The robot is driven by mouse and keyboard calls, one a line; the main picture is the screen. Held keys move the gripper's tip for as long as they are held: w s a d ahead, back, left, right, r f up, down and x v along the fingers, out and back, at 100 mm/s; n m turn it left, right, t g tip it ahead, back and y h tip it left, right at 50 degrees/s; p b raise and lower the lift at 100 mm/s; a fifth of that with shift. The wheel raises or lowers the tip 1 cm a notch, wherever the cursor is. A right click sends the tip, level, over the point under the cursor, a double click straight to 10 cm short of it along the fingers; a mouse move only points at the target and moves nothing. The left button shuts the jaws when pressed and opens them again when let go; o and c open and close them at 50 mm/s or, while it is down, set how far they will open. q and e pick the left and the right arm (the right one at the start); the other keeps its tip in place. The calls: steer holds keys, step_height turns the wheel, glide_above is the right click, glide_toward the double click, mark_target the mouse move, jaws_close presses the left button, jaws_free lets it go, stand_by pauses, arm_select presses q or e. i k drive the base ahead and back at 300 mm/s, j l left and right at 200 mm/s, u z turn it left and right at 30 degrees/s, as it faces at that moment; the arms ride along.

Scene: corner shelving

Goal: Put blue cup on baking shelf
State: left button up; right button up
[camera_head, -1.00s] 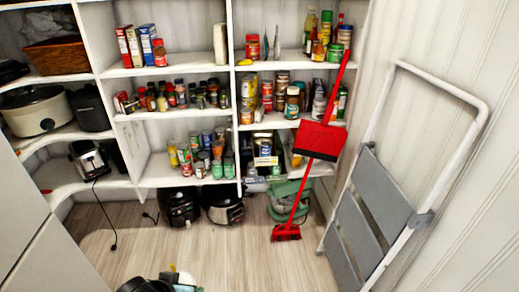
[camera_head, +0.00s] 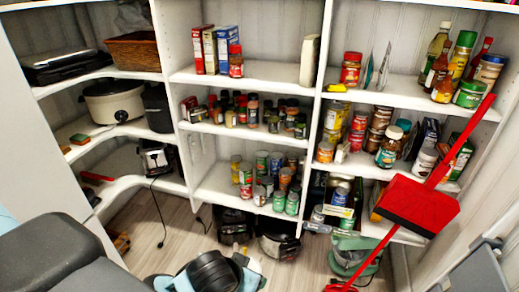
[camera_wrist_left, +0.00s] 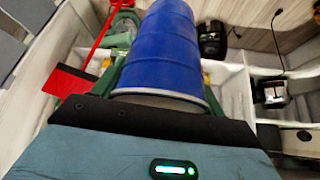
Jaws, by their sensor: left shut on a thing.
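A blue cup (camera_wrist_left: 165,45), ribbed and with a pale rim facing me, fills the upper middle of the left wrist view. My left gripper (camera_wrist_left: 158,72) is shut on it, with green finger parts on both sides. I cannot make out the cup in the head view. There, dark and light blue parts of my arm show at the bottom. My right gripper is not seen. White shelving fills the head view; a middle shelf (camera_head: 265,75) holds upright boxes (camera_head: 212,50) and a red jar (camera_head: 236,61). No label shows which shelf is for baking.
Spice jars (camera_head: 250,111) and cans (camera_head: 268,178) crowd the lower middle shelves. A red broom and dustpan (camera_head: 415,205) lean before the right shelves. A folded step stool (camera_head: 475,270) is at lower right. Bare shelf remains between the red jar and a white box (camera_head: 309,60).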

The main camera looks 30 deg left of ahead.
mark_target(261, 79)
steer(key=i+l+u, duration=0.1)
steer(key=i, duration=0.9)
